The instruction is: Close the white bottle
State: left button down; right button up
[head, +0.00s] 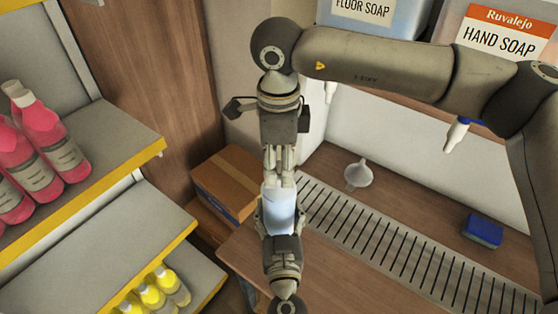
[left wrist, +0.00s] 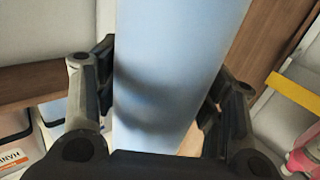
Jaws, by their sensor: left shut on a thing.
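The white bottle (head: 279,208) is in the middle of the head view, held above the counter's left end. It looks pale bluish white. My left gripper (head: 279,222) comes from below and is shut on its body. In the left wrist view the smooth bottle (left wrist: 175,70) fills the space between the two fingers (left wrist: 165,100). My right gripper (head: 280,172) points down at the bottle's top end, its fingers close together there. The bottle's mouth and any cap are hidden by those fingers, so I cannot tell whether they grip something.
A counter with a slotted drain grate (head: 385,240) lies to the right, with a white funnel (head: 359,175) and a blue sponge (head: 483,231). Soap drums (head: 500,40) stand above. A cardboard box (head: 228,183) is behind. Shelves at left hold pink bottles (head: 38,135) and yellow bottles (head: 152,294).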

notch_tip(320, 180, up, 12)
dwell(0.6)
pick_arm(q)
jog(key=shift+c, duration=1.2)
grip_release()
jog(key=shift+s, duration=0.1)
jog(key=s, duration=1.2)
jog(key=shift+d, duration=0.4)
jog(key=shift+a+f, duration=0.1)
